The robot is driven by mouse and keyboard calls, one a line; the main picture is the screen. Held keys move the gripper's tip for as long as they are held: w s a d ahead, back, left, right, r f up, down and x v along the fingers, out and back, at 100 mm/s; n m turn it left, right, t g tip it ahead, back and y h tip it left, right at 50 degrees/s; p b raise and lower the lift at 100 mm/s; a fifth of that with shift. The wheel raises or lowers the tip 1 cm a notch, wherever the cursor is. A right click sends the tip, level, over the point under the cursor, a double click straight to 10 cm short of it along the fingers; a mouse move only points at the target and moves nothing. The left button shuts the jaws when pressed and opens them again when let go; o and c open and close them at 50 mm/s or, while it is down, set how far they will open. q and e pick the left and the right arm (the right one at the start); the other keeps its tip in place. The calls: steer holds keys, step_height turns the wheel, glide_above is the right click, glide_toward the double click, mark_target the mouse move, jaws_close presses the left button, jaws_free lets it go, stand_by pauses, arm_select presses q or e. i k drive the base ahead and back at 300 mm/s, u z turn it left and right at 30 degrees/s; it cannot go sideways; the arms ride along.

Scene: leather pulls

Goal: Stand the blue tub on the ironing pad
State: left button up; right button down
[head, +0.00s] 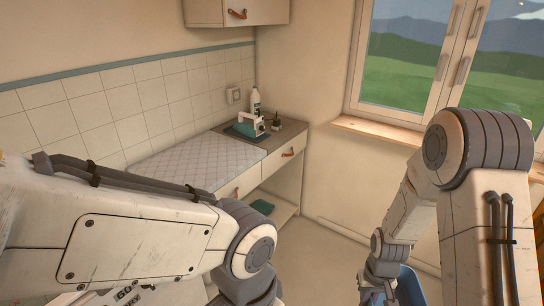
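The blue tub (410,287) is at the bottom edge of the head view, right of centre, and only its upper part shows. My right gripper (378,292) is at the left side of the tub, pointing down. Its fingers are too small and cut off to tell whether they grip the rim. The ironing pad (195,160) is a pale quilted sheet lying flat on the counter along the tiled wall. Nothing stands on its visible part; my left arm hides its near end. My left gripper is below the frame.
An iron (250,123) stands on a teal mat at the counter's far end, with a white bottle (256,101) and a small dark item (276,121) nearby. A folded teal cloth (262,207) lies on a low shelf. Open floor (325,265) lies between counter and tub.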

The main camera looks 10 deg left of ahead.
mark_target(189, 175)
steer(key=z, duration=0.95)
steer(key=i, duration=1.75)
steer(key=u, duration=2.55)
